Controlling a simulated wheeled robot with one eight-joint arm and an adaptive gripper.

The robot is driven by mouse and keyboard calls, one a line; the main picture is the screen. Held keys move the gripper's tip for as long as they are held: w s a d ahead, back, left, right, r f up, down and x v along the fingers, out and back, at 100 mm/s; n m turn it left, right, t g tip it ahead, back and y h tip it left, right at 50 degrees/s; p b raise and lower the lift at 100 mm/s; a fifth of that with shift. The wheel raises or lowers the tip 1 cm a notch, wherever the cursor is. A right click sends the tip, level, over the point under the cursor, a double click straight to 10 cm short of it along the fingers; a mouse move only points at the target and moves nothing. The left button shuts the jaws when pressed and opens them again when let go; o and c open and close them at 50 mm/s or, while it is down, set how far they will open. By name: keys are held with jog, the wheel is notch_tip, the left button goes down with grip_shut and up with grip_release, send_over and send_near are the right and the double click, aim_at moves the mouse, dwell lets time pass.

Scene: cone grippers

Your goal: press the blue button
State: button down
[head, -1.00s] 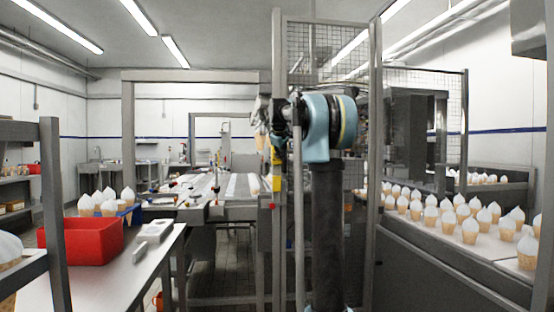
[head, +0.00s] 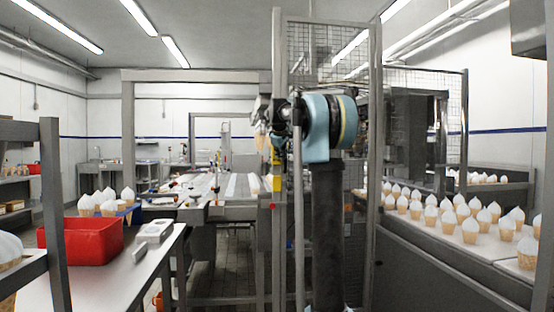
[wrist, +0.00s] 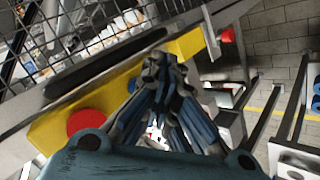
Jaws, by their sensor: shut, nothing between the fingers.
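A yellow control panel (wrist: 62,122) runs diagonally across the wrist view. It carries a large red button (wrist: 86,121) at its lower left. A small patch of blue (wrist: 131,86), apparently the blue button, shows beside my fingers and is mostly hidden by them. My gripper (wrist: 160,66) is shut and empty, its fingertips over the panel close to that blue patch. I cannot tell whether they touch it. In the head view the yellow panel (head: 277,183) is a small piece on the post, and my gripper (head: 262,112) is small and dark above it.
A mesh fence (wrist: 110,32) stands behind the panel. A second red knob (wrist: 228,35) sits on a grey bar right of my fingers. A red bin (head: 80,242) stands on the left table. A conveyor with several cones (head: 470,230) lies at right.

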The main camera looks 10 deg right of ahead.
jog(key=shift+w+r, duration=0.1)
jog(key=shift+w, duration=0.75)
dwell(1.0)
jog(key=shift+s, duration=0.9)
jog(key=shift+s, duration=2.5)
jog(key=shift+s, duration=0.1)
jog(key=s+f+m+g+y, duration=0.1)
jog(key=s+f+m+g, duration=0.2)
jog(key=s+f, duration=1.9)
jog(key=s+a+f+m+g, duration=0.1)
jog(key=s+f+m+g, duration=0.2)
jog(key=s+f, duration=2)
jog(key=s+m, duration=0.3)
jog(key=s, duration=0.5)
jog(key=shift+a+f+m+g+y, duration=0.15)
jog(key=shift+f+m+g+y, duration=0.15)
jog(key=shift+y, duration=0.1)
